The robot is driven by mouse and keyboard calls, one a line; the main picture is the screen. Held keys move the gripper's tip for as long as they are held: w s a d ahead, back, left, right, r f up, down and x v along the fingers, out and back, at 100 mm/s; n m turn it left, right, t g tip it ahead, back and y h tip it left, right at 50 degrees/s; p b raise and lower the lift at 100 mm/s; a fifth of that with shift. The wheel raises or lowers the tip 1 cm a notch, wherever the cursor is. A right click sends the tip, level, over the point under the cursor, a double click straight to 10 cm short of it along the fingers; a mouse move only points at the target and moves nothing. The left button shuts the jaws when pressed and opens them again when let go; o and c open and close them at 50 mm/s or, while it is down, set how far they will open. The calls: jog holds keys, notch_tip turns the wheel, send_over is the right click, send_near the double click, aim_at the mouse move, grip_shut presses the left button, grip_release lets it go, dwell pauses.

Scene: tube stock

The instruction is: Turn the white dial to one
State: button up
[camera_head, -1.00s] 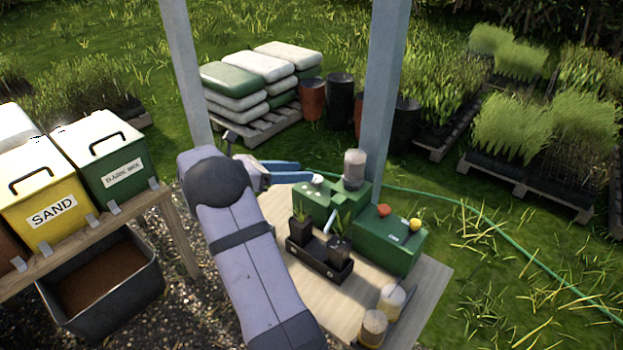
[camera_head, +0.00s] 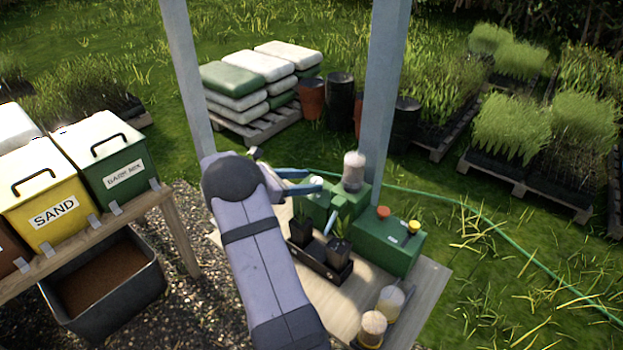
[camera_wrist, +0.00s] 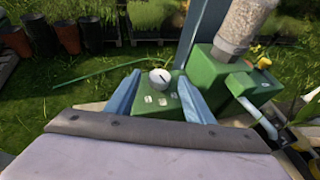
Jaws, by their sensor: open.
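The white dial (camera_wrist: 160,77) is a round knob with a dark pointer line, on top of a green machine box (camera_wrist: 150,106) in the wrist view. Several pale label marks lie on the box face near it, too small to read. My gripper (camera_wrist: 160,92) is open, with one blue finger on each side of the dial; I cannot tell if either finger touches it. In the head view the dial (camera_head: 317,182) is a small white spot between the blue fingers of my gripper (camera_head: 315,184).
A second green box (camera_head: 388,250) carries a red knob (camera_head: 383,212) and a yellow knob (camera_head: 413,226). A black tray (camera_head: 318,262) with potted plants sits in front. A grey post (camera_head: 384,100) rises behind.

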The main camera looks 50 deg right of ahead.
jog(key=shift+x, duration=1.15)
jog(key=shift+c, duration=0.6)
jog(key=c, duration=0.9)
jog(key=shift+w+d+r+m+g+y+b, duration=0.15)
jog(key=shift+m+g+y+b, duration=0.2)
jog(key=shift+m+g, duration=0.5)
jog(key=shift+w+d+m+g+y+b, duration=0.1)
jog(key=shift+w+m+g+y+b, duration=0.2)
jog(key=shift+m+g, duration=0.55)
jog(key=shift+s+m+g+y, duration=0.1)
jog(key=shift+m+g+y, duration=0.4)
jog(key=shift+g+y, duration=0.1)
